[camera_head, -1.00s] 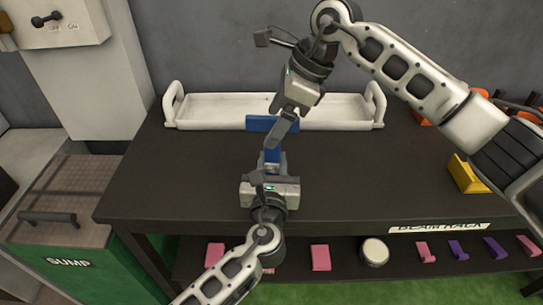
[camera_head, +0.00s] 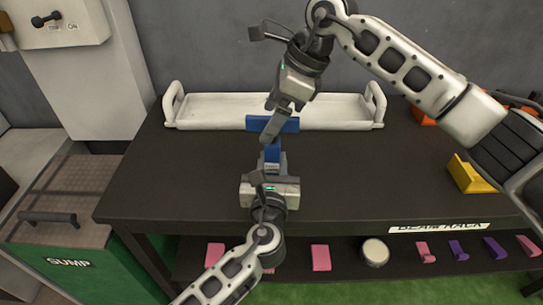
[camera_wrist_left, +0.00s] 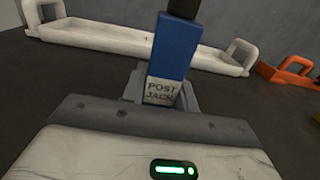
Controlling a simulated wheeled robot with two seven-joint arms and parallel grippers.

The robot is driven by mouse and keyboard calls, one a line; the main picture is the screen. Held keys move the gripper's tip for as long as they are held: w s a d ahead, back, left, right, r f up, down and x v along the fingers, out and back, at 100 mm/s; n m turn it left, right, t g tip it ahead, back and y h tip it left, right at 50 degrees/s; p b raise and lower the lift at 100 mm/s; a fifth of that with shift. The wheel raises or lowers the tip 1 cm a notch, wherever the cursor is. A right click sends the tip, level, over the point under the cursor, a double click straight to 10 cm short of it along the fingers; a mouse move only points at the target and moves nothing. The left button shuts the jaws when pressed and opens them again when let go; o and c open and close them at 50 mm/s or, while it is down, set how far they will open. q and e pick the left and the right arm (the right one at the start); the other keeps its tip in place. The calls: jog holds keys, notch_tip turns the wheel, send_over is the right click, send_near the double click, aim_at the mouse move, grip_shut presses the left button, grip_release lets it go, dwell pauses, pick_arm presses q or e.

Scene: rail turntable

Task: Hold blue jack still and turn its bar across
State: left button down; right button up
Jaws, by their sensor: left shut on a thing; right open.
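The blue jack's post (camera_head: 272,149) stands upright on the dark table. Its blue bar (camera_head: 257,123) lies across the top, running left to right in the head view. My left gripper (camera_head: 271,168) is shut on the jack low down; the left wrist view shows the blue post (camera_wrist_left: 175,50) with its "POST JACK" label, between the grey fingers (camera_wrist_left: 157,88).
A long white tray (camera_head: 215,110) with end handles lies behind the jack. A yellow block (camera_head: 468,175) and orange things (camera_head: 422,116) are at the right. Pink pieces (camera_head: 321,257) sit on the shelf below. The table left of the jack is clear.

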jog(key=shift+r, duration=2.75)
jog(key=d, duration=0.2)
jog(key=d+r, duration=0.1)
jog(key=d, duration=0.1)
jog(key=shift+s+d, duration=0.1)
jog(key=shift+d, duration=0.1)
jog(key=shift+x, duration=5.05)
jog(key=shift+c, duration=0.3)
grip_shut()
jog(key=shift+n+g, duration=0.7)
jog(key=shift+n, duration=0.9)
